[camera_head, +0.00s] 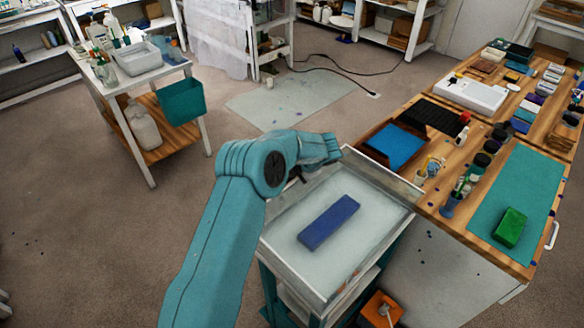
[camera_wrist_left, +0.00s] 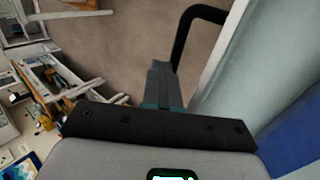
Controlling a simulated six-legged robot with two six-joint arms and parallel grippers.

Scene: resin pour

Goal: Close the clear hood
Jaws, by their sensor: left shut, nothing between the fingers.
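A clear-walled, pale-rimmed box (camera_head: 273,250), which looks like the hood with its base, stands on a teal-legged cart. I cannot tell how far its clear cover is open. A blue block (camera_head: 329,222) lies flat inside it and shows at the right of the left wrist view (camera_wrist_left: 296,135). My left gripper (camera_head: 332,150) is at the box's far left corner, partly hidden by its own wrist. In the left wrist view its fingers (camera_wrist_left: 162,82) are together and empty. A black bar handle (camera_wrist_left: 183,35) is just beyond them, beside the pale edge (camera_wrist_left: 218,60). My right gripper is not in view.
A wooden workbench (camera_head: 482,235) adjoins the box on the right, with a blue-lined tray (camera_head: 397,146), bottles and a green block (camera_head: 510,227) on a teal mat. An orange box (camera_head: 381,309) sits low beside the cart. Open floor (camera_head: 110,245) lies to the left.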

